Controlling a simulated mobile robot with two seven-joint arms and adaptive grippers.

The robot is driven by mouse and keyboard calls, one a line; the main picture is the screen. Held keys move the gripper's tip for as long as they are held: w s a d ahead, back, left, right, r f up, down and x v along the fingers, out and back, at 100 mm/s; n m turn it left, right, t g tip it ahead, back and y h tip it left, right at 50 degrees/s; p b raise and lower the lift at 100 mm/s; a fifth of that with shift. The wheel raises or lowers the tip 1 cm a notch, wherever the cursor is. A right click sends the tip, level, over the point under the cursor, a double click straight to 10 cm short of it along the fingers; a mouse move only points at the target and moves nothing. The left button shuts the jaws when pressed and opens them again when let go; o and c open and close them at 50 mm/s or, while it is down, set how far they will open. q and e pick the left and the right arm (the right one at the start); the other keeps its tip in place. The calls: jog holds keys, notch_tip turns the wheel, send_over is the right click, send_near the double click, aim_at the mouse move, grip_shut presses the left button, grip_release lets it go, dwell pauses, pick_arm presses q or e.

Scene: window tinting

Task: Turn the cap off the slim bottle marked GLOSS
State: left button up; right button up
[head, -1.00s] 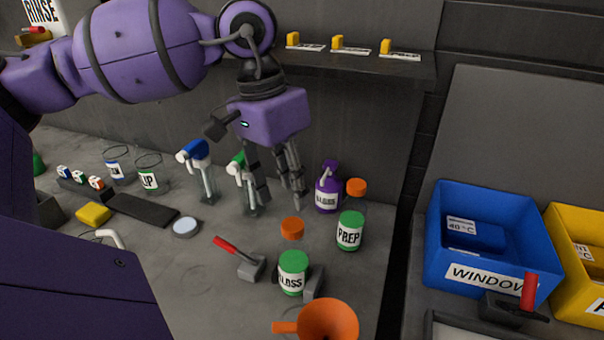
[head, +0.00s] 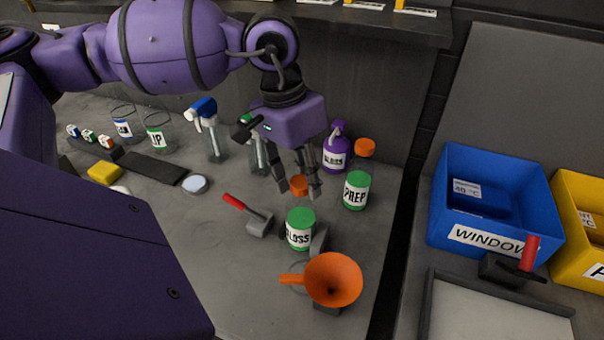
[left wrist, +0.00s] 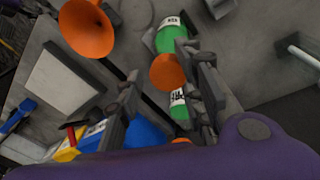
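The slim bottle marked GLOSS (head: 299,230) stands upright on the bench, with a green lower body and an orange cap (head: 299,185) on top. A grey block touches or stands close behind its right side. My left gripper (head: 298,192) points down at the cap, its fingers apart with the cap between them in the picture. In the left wrist view the orange cap (left wrist: 167,73) shows between the open fingers, with the green bottle body (left wrist: 172,38) beyond. I cannot tell whether a finger touches the cap. My right gripper is not in view.
The PREP bottle (head: 355,190), also orange-capped, stands close right. A purple spray bottle (head: 336,150) is behind. An orange funnel (head: 334,280) stands in front, and a red-handled tool (head: 250,215) lies left. A blue bin (head: 490,200) is at the right.

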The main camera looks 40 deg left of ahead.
pick_arm(q)
jog(key=c, duration=0.7)
jog(key=n, duration=0.3)
jog(key=n+b, duration=0.1)
jog(key=n, duration=0.2)
jog(key=shift+d+f+n+t+y, duration=0.1)
jog(key=shift+n+t+y, duration=0.2)
jog(key=shift+n+t, duration=0.1)
jog(key=n+b, duration=0.1)
jog(key=n, duration=0.4)
jog(key=shift+y+b, duration=0.35)
jog(key=shift+y, duration=0.05)
jog(key=shift+n, duration=1.2)
grip_shut()
jog(key=shift+n+y, duration=0.3)
jog(key=shift+n, duration=0.1)
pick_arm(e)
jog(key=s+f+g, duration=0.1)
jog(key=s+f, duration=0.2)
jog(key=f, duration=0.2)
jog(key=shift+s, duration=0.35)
pick_arm(q)
jog(key=o, duration=1.1)
grip_release()
